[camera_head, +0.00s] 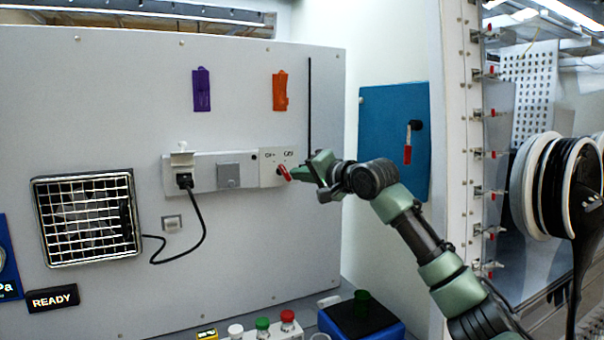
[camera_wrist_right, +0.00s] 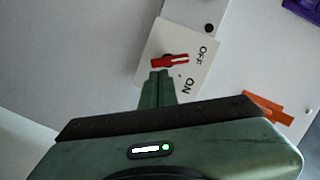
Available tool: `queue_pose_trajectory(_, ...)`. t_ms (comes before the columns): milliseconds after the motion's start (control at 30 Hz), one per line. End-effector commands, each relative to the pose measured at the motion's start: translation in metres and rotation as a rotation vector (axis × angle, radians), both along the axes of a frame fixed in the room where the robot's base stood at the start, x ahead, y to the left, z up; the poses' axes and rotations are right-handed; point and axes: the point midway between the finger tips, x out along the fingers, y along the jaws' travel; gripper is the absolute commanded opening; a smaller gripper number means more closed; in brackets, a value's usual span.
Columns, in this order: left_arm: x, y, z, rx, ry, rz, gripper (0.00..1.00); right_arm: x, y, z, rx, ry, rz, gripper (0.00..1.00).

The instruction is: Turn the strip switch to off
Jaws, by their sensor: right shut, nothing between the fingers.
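The pale power strip (camera_head: 205,173) is fixed to the grey wall panel, with its switch plate (camera_head: 268,178) at the right end. The switch is a red lever (camera_head: 284,173), tilted from upper left to lower right; it also shows in the right wrist view (camera_wrist_right: 170,61). There, its white-marked end points toward the label side, nearer OFF than ON. My right gripper (camera_head: 297,172) is shut and empty, its fingertips (camera_wrist_right: 160,73) close beside the lever on its ON side. I cannot tell whether they touch it. My left gripper is not in view.
A black plug (camera_head: 184,181) and cord hang from the strip's left end. A vent grille (camera_head: 87,215) is at left; purple (camera_head: 201,90) and orange (camera_head: 280,91) tags are above. A blue panel (camera_head: 393,135) with a red handle is at right. Buttons and a blue box (camera_head: 388,330) lie below.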

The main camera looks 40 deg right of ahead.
Motion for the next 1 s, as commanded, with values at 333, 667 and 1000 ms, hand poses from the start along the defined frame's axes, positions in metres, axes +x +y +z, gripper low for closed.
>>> queue_pose_trajectory(333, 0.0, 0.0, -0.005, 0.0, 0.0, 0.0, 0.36, 0.001, 0.002, -0.004, 0.049, -0.011, -0.001, 0.0)
queue_pose_trajectory(667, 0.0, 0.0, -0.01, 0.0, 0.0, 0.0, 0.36, 0.002, 0.007, -0.009, 0.112, -0.024, 0.003, 0.0)
queue_pose_trajectory(1000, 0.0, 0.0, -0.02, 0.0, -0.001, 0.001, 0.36, 0.003, 0.011, -0.015, 0.299, -0.068, 0.004, 0.0)
